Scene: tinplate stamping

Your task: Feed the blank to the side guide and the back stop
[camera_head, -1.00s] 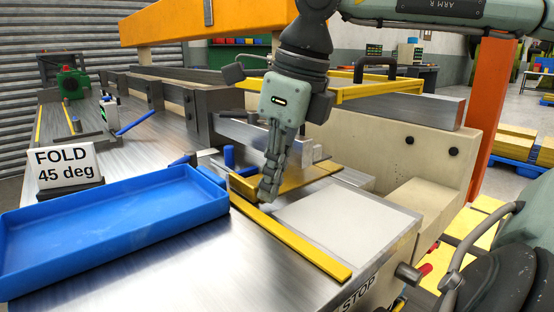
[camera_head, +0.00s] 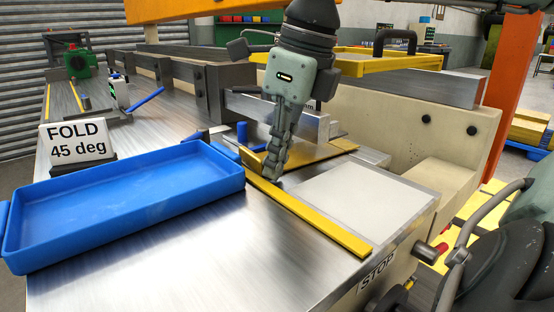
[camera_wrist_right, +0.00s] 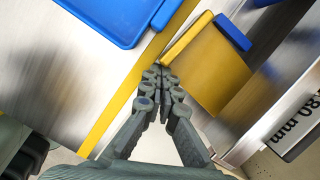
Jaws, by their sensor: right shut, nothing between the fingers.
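A pale flat sheet, apparently the blank (camera_head: 362,201), lies on the steel table to the right of a long yellow strip, apparently the side guide (camera_head: 312,220). A yellow plate with a raised lip (camera_head: 328,153) and blue tabs sits beyond the sheet; I cannot tell whether it is the back stop. It also shows in the right wrist view (camera_wrist_right: 218,72). My right gripper (camera_head: 273,177) is shut and empty. It points down at the strip, by the sheet's far left corner; contact is unclear. My left gripper is out of view.
A blue tray (camera_head: 120,225) stands left of the strip, with a "FOLD 45 deg" sign (camera_head: 76,143) behind it. A machine with a long grey beam (camera_head: 415,82) and a cream body (camera_head: 440,142) closes off the back right. The steel front left is clear.

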